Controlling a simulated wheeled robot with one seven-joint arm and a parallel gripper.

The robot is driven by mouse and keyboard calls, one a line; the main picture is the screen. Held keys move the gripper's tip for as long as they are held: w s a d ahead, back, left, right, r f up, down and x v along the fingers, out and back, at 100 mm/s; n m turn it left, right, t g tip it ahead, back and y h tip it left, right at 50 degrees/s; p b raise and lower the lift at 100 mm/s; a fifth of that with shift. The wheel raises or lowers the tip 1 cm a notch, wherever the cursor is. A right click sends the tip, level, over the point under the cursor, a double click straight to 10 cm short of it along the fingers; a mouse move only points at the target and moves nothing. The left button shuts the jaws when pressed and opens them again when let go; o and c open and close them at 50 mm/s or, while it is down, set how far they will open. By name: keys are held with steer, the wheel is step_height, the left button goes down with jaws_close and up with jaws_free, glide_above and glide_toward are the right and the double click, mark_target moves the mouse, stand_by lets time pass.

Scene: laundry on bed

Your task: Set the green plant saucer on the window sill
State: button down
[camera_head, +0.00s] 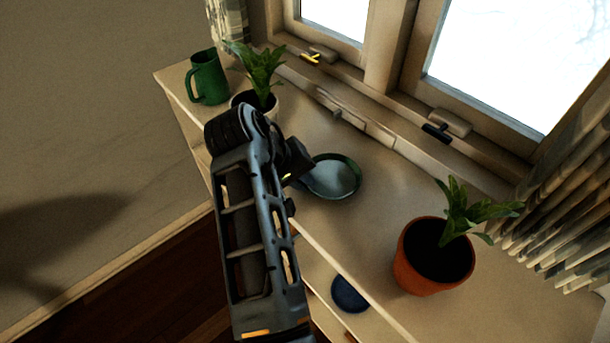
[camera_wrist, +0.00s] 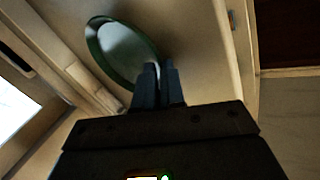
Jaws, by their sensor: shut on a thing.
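The green plant saucer (camera_head: 335,177) is a shallow round dish with a green rim and a pale inside. In the head view it is at the window sill (camera_head: 385,215), between the two potted plants. It also shows in the wrist view (camera_wrist: 122,52), at the fingertips. My gripper (camera_head: 298,178) is shut on the saucer's near left rim; in the wrist view its fingers (camera_wrist: 157,85) are close together at the rim. The saucer looks about level and at or just above the sill; I cannot tell whether it touches. My arm hides part of the sill.
A green mug (camera_head: 208,77) and a plant in a white pot (camera_head: 256,85) stand at the sill's far left. A plant in a terracotta pot (camera_head: 433,258) stands at the right, near the curtain (camera_head: 570,190). A blue round thing (camera_head: 350,293) lies on a lower shelf.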

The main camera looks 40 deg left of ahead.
steer(key=shift+f, duration=0.35)
steer(key=c, duration=1.1)
jaws_free()
steer(key=shift+c, duration=0.2)
steer(key=shift+s, duration=0.1)
steer(key=shift+f, duration=0.15)
steer(key=shift+s, duration=0.1)
